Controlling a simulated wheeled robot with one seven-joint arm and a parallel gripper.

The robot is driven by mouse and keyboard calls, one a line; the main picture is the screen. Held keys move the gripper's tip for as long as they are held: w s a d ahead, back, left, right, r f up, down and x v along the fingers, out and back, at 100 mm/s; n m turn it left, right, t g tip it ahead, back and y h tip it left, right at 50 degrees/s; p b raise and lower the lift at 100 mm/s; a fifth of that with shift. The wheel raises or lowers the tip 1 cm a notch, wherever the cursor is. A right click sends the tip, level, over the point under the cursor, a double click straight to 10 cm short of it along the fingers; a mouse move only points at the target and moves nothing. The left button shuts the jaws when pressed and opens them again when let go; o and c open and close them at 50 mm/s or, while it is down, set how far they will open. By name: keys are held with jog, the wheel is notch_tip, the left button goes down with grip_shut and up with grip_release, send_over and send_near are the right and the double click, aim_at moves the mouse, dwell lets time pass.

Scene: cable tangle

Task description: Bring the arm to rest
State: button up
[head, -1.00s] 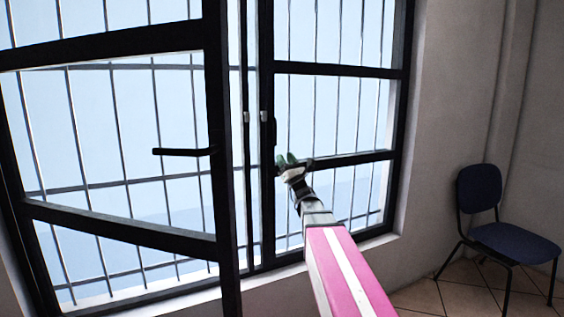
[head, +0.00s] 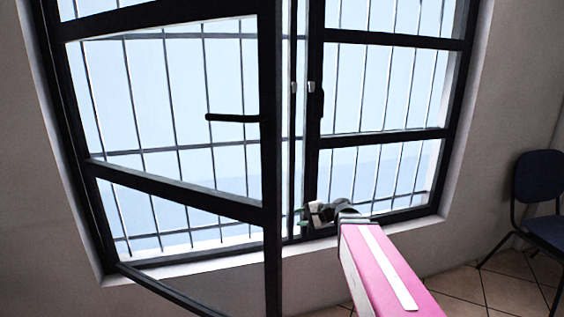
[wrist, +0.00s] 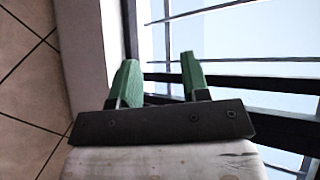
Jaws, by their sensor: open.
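My gripper (head: 303,217) is at the end of my pink and white arm, in front of the lower part of the window in the head view. In the wrist view its two green fingers (wrist: 158,80) stand apart with nothing between them. The window frame (wrist: 131,40) and sill lie beyond the fingers there. Whether the fingers touch the frame I cannot tell.
A black-framed window sash (head: 270,150) with a handle (head: 232,118) stands swung open left of my gripper. Bars (head: 170,100) cross the window behind. A dark blue chair (head: 540,178) stands at the right on the tiled floor (head: 470,290).

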jog(key=s+d+f+n+g+h, duration=0.3)
jog(key=s+d+f+n+h, duration=0.1)
jog(key=s+f, duration=0.3)
jog(key=s+d+f+n+g+h, duration=0.3)
jog(key=s+d+f+n+h, duration=0.1)
jog(key=s+d+f+h, duration=0.3)
notch_tip(320, 180, down, 3)
jog(key=shift+s+d+r+n+h, duration=0.15)
jog(key=shift+d+n+h, duration=0.15)
jog(key=shift+n, duration=0.1)
jog(key=shift+a, duration=0.1)
